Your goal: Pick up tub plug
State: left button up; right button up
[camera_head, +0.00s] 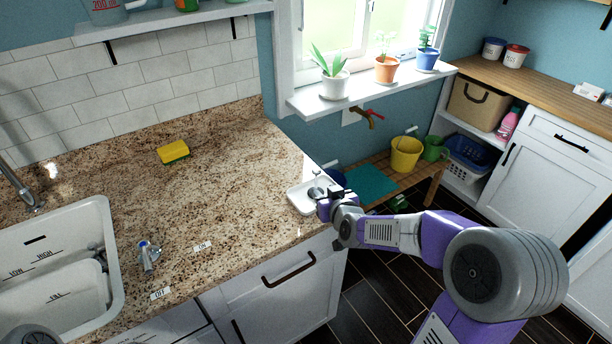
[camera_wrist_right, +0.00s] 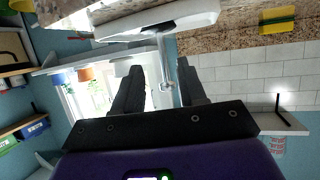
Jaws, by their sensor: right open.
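A small grey round piece, which looks like the tub plug (camera_head: 315,192), sits on a white dish (camera_head: 297,197) at the right front corner of the granite counter. My right gripper (camera_head: 328,194) is at the dish's right edge, close beside the grey piece. In the right wrist view my right gripper (camera_wrist_right: 160,68) has its fingers apart. A thin grey metal part (camera_wrist_right: 165,62) shows between them, below the white dish (camera_wrist_right: 185,15); I cannot tell whether it touches a finger. The plug is partly hidden by the gripper.
A white sink (camera_head: 118,255) with a tap lies at the left. A yellow sponge (camera_head: 173,152) and a small blue-topped metal fitting (camera_head: 148,256) rest on the counter (camera_head: 225,190). Flower pots stand on the windowsill (camera_head: 315,105). The counter's middle is clear.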

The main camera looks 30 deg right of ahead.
aim_at(317, 185)
jog(key=shift+w+f, duration=0.25)
jog(key=shift+w, duration=0.35)
jog(key=shift+w+d+f+b, duration=0.15)
jog(key=shift+w+f+b, duration=0.15)
jog(key=shift+w, duration=0.2)
jog(key=b+x, duration=0.1)
jog(key=x, duration=0.4)
jog(key=shift+w+r, duration=0.1)
jog(key=shift+r, duration=0.1)
jog(key=shift+c, duration=0.3)
grip_shut()
